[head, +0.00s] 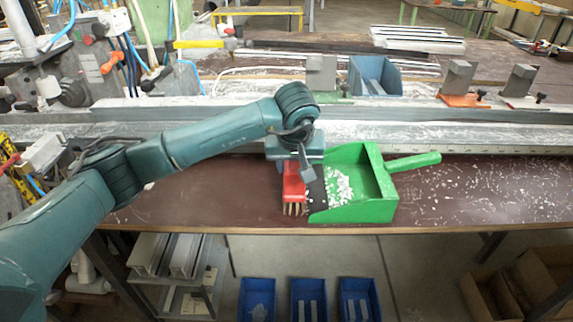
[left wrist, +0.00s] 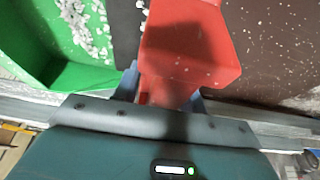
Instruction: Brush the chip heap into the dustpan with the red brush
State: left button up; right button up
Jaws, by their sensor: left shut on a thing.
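The green dustpan (head: 365,205) lies on the brown bench top with its handle pointing right. White chips (head: 338,187) lie inside it near its left, open side, by a dark lip. The red brush (head: 294,190) is upright with its bristles down, just left of that lip. My left gripper (head: 298,160) is shut on the brush from above. In the left wrist view the red brush (left wrist: 190,45) sits between my fingers, with the dustpan (left wrist: 40,45) and chips (left wrist: 85,30) beside it. Whether the bristles touch the bench is unclear. My right gripper is not in view.
Scattered chips (head: 470,195) lie on the bench right of the dustpan. A metal rail (head: 440,135) runs along behind. Clamps (head: 460,80) and a blue bin (head: 375,75) stand beyond it. The bench top (head: 200,205) left of the brush is mostly clear.

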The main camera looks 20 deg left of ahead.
pick_arm(q)
jog(key=shift+d, duration=0.1)
jog(key=shift+w+d+r, duration=0.1)
jog(key=shift+w+d, duration=0.1)
jog(key=shift+d, duration=0.3)
jog(key=shift+w+d+r, duration=0.1)
jog(key=shift+w+d, duration=0.05)
jog(key=shift+d, duration=0.35)
jog(key=shift+w+d+r, duration=0.1)
jog(key=shift+w+d, duration=0.05)
jog(key=shift+d, duration=0.35)
jog(key=shift+w+d+r, duration=0.1)
jog(key=shift+w+d, duration=0.05)
jog(key=shift+d, duration=0.35)
jog(key=shift+w+d+b, duration=0.15)
jog(key=shift+d+b, duration=0.05)
jog(key=shift+d, duration=0.3)
jog(key=shift+w+d+b, duration=0.15)
jog(key=shift+d+b, duration=0.05)
jog(key=shift+d, duration=0.3)
jog(key=shift+w+d, duration=0.15)
jog(key=shift+d, duration=0.4)
jog(key=shift+w+d, duration=0.15)
jog(key=shift+d, duration=0.35)
